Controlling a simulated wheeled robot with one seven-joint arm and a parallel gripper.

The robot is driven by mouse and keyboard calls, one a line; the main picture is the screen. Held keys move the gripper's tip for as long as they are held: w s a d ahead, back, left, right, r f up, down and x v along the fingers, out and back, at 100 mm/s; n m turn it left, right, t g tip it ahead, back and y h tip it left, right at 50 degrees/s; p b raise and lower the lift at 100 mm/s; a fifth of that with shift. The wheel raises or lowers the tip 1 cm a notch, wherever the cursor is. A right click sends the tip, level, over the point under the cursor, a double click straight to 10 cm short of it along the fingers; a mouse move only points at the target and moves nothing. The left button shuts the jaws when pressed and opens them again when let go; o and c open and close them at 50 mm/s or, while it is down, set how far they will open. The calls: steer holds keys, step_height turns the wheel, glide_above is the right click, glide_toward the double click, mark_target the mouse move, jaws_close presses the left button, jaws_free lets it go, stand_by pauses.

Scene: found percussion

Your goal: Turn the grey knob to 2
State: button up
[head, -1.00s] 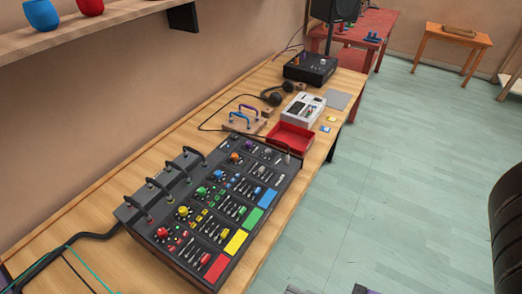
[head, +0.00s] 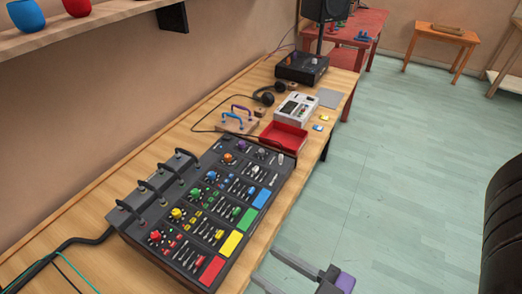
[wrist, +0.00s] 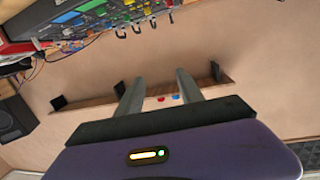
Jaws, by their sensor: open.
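The mixing console (head: 205,205) is a dark slab on the wooden bench, with coloured knobs, sliders and coloured pads. A small light-grey knob (head: 262,154) sits at its far end, right of a purple knob (head: 241,145); its setting is too small to read. My gripper (head: 263,264) is open and empty at the bottom of the head view, right of the console's near end and well short of the grey knob. In the wrist view its two fingers (wrist: 160,76) are apart with nothing between them; the console (wrist: 85,12) shows upside down at the top left.
Beyond the console on the bench (head: 95,217) are a red tray (head: 284,137), a white device (head: 296,108), headphones (head: 268,95) and a black box (head: 301,68). Raised black handles (head: 160,192) line the console's left side. A wall shelf (head: 95,38) is above left.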

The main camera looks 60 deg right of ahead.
steer(key=w+d+b, duration=0.2)
steer(key=w+d, duration=0.5)
steer(key=w, duration=0.7)
steer(key=w+d+r+n+h+b, duration=0.1)
steer(key=w+d, duration=0.6)
steer(key=w, duration=0.7)
steer(key=w+d+b, duration=0.2)
steer(key=w+d, duration=0.5)
steer(key=w, duration=0.7)
steer(key=w+d+n+g, duration=0.2)
steer(key=d+n+g, duration=0.15)
steer(key=d, duration=0.75)
steer(key=n+g+y+b, duration=0.1)
steer(key=n+g+y, duration=0.3)
steer(key=g, duration=0.9)
glide_above(261, 150)
steer(key=shift+n+h, duration=0.35)
steer(key=shift+h, duration=0.35)
steer(key=f, duration=0.8)
steer(key=shift+a, duration=0.2)
steer(key=shift+s+f, duration=0.15)
steer(key=shift+s, duration=0.1)
step_height(261, 150, down, 8)
steer(key=shift+w+d+r, duration=0.1)
steer(key=shift+w+r, duration=0.05)
steer(key=shift+r, duration=0.05)
